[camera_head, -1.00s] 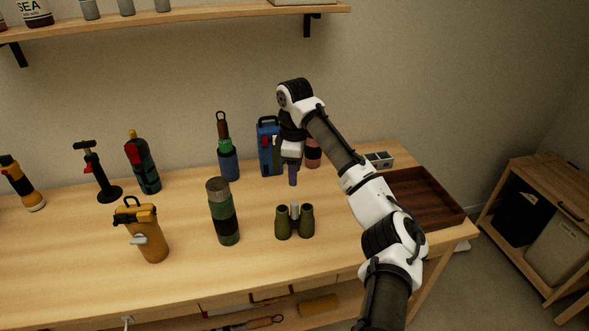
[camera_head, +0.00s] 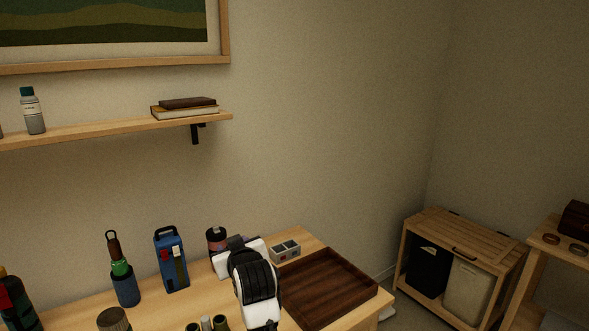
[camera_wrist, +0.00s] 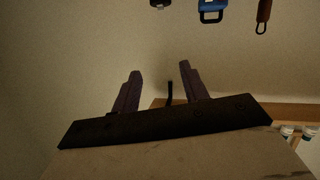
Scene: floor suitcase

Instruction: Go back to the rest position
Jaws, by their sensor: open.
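My gripper (camera_wrist: 158,88) shows in the wrist view with its two dark fingers apart and nothing between them. The wrist camera looks past the fingers at the bare wall, with a shelf edge at the right. In the head view my white and black arm is partly in view at the bottom, over the wooden table (camera_head: 180,288). The gripper itself cannot be seen in the head view.
Binoculars (camera_head: 207,324) are cut off at the bottom. A wall shelf (camera_head: 120,130) hangs above. A wooden cabinet (camera_head: 465,245) stands right.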

